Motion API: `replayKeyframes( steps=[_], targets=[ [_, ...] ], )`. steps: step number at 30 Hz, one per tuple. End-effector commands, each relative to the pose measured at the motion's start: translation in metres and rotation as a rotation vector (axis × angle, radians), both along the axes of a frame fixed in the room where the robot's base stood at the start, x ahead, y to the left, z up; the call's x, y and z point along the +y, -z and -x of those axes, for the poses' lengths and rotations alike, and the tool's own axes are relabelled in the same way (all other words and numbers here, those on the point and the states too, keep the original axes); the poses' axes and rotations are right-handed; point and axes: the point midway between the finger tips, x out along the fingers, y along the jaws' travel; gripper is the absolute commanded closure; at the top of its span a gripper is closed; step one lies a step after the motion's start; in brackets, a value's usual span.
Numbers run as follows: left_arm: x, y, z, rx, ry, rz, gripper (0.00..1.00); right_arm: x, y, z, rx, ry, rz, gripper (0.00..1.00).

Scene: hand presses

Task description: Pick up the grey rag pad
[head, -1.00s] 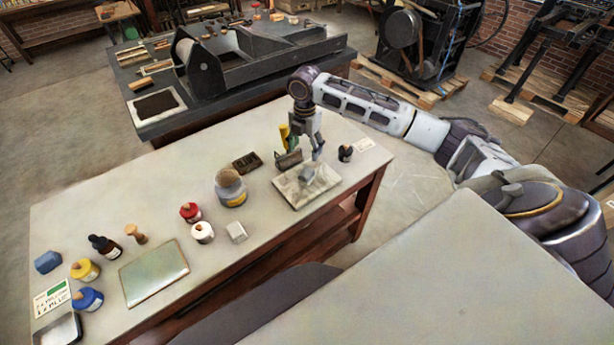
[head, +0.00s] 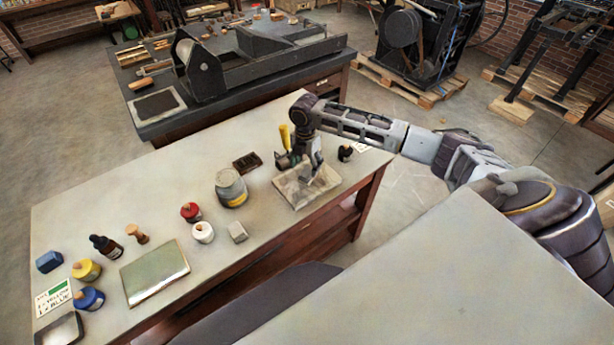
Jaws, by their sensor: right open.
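A flat, pale grey, crumpled-looking piece (head: 290,192) lies near the right end of the long table. It looks like the grey rag pad, but I cannot tell pad from any tray beneath it. My right gripper (head: 313,169) points down, open, over its back part. I cannot tell whether the fingertips touch it. The gripper and wrist hide part of it. A small light grey block (head: 238,231) sits apart to the left, near the front edge. My left gripper is not in view.
A yellow-handled tool (head: 285,137) stands right behind the gripper. A dark tray (head: 247,162), a large jar (head: 231,188) and a small black item (head: 345,153) are near. Several ink pots and a greenish slab (head: 155,272) stand farther left. The table middle (head: 130,190) is clear.

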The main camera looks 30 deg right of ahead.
Motion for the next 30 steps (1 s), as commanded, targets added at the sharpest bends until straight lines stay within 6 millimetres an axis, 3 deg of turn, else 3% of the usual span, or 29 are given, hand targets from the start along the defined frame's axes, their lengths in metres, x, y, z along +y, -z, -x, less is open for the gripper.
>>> replayKeyframes(
  steps=[8, 21, 30],
  targets=[
    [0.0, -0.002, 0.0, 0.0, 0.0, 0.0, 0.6, -0.001, 0.007, 0.001, 0.001, 0.0, 0.0, 0.34],
    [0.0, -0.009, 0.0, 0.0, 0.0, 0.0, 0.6, -0.004, 0.049, 0.003, 0.001, 0.0, 0.0, 0.34],
    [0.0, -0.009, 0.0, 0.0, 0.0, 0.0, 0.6, -0.004, 0.052, 0.003, 0.0, 0.0, 0.001, 0.34]
  ],
)
